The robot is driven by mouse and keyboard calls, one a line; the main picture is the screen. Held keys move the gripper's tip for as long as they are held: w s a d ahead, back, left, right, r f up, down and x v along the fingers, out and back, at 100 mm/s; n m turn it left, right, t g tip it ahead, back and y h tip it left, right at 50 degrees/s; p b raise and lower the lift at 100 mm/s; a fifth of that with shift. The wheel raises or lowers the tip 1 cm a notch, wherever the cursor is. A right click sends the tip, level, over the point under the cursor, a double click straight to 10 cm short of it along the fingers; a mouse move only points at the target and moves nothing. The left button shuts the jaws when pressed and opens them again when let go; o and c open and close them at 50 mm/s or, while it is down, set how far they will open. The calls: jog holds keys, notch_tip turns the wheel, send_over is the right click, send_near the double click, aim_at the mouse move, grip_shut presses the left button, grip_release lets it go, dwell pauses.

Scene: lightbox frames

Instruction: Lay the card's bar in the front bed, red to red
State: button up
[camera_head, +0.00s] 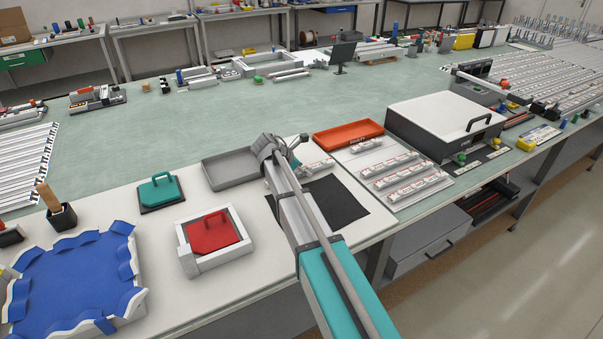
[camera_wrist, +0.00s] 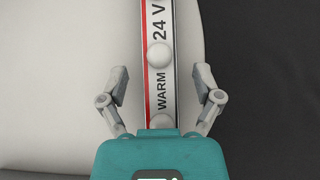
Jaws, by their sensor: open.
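In the wrist view a white bar (camera_wrist: 159,62) printed "WARM" and "24 V" runs away from me, with a red stripe along its left edge and round pale domes on it. My gripper (camera_wrist: 160,84) is open, one finger on each side of the bar, with gaps between. In the head view my gripper (camera_head: 283,150) is at the end of my arm, which hides much of what is below it. White bars (camera_head: 318,168) show just right of it. More printed bars (camera_head: 412,186) lie in rows on a pale board. I cannot tell which part is the front bed.
A dark mat (camera_head: 337,203) lies right of my arm. A grey tray (camera_head: 225,184) is to the left, an orange tray (camera_head: 347,137) behind. A white frame holds a red handled plate (camera_head: 211,236). A large white-lidded box (camera_head: 446,116) stands right. The green bench behind has free room.

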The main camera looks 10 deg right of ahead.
grip_shut()
dwell(0.3)
jog(key=shift+r, duration=0.1)
notch_tip(320, 180, up, 2)
jog(key=p, duration=0.2)
jog(key=shift+r+p, duration=0.25)
jog(key=shift+p, duration=0.15)
jog(key=s+d+r+p, duration=0.5)
jog(key=s+r+p, duration=0.5)
jog(key=s, duration=0.3)
jog(key=shift+r, duration=0.15)
dwell(0.4)
